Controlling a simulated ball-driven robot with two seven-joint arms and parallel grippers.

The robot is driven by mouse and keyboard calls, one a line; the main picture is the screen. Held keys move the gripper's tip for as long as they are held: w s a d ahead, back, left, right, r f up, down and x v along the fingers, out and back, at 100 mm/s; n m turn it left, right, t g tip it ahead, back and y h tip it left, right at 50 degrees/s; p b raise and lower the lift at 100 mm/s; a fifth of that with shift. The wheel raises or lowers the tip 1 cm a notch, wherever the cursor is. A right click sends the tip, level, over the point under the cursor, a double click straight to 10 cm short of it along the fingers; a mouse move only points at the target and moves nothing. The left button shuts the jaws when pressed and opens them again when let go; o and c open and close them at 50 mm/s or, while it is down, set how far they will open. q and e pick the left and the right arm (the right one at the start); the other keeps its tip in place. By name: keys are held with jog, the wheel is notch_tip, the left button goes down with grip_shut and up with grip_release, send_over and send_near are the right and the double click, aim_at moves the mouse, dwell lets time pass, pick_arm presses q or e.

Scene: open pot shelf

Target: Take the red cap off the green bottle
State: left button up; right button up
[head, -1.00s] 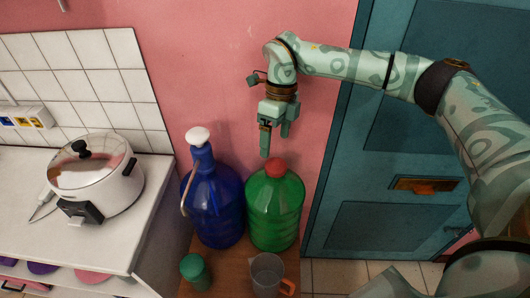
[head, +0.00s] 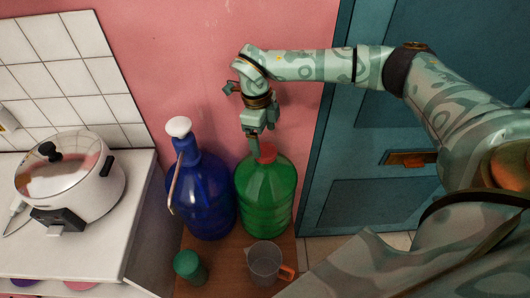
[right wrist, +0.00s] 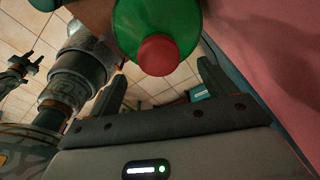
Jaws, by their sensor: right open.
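The green bottle (head: 265,197) stands upright on a small wooden stand. Its red cap (head: 267,152) is on top of its neck. My right gripper (head: 261,150) is just above the cap in the head view, and one finger overlaps the cap there. In the right wrist view the red cap (right wrist: 158,55) and the green bottle (right wrist: 185,15) show beyond the two open fingers of the right gripper (right wrist: 160,82), with the cap in line with the gap. I cannot tell whether a finger touches the cap. My left gripper is not in view in the head picture.
A blue bottle (head: 203,198) with a white top stands close to the left of the green one. A green canister (head: 190,266) and a clear jug (head: 264,262) with an orange handle stand in front. A white cooker (head: 70,180) sits on the counter; a teal door (head: 360,205) is right.

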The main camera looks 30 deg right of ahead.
aim_at(265, 150)
jog(key=f, duration=0.4)
jog(key=shift+s+f+b, duration=0.25)
jog(key=shift+f+b, duration=0.1)
jog(key=c, duration=1.1)
jog(key=shift+o, duration=0.2)
jog(key=shift+r, duration=0.1)
